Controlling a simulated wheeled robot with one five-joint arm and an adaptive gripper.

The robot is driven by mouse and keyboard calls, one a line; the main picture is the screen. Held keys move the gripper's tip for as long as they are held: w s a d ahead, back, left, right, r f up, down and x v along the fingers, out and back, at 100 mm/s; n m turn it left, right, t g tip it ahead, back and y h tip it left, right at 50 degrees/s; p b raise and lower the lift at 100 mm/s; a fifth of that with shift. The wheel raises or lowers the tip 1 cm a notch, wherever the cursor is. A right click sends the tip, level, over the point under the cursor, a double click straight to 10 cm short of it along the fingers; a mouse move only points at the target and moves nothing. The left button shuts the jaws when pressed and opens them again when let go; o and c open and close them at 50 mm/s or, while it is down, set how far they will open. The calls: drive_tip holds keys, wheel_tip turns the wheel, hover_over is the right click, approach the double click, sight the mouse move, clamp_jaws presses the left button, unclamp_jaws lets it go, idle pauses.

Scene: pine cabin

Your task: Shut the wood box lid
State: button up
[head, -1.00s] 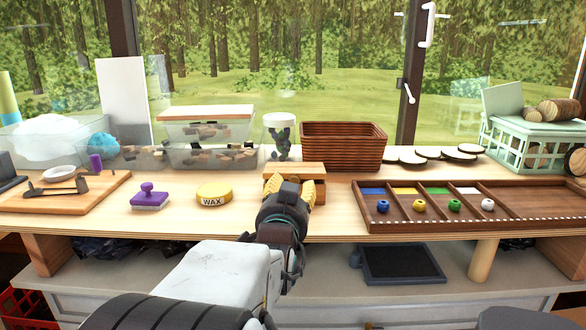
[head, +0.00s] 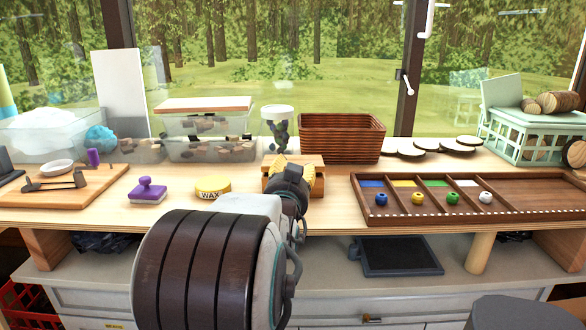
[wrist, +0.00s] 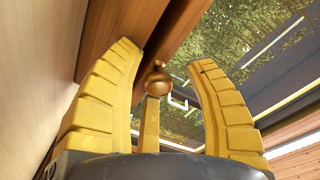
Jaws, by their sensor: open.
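The wood box (head: 319,173) is a small light-brown box on the bench, below the wicker basket in the head view. My arm hides much of its front, and I cannot tell how far its lid stands open. In the wrist view, brown wood (wrist: 112,40), probably part of the box, is close beyond the left finger. A round brass knob (wrist: 158,82) shows between the fingers, with no clear contact.
A wax tin (head: 212,188) and a purple-handled brush (head: 147,191) lie left of the box. A sorting tray (head: 540,198) with coloured balls is on the right. The brown basket (head: 342,137) and a clear lidded bin (head: 205,125) stand behind.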

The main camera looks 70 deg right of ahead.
clamp_jaws()
idle(0.6)
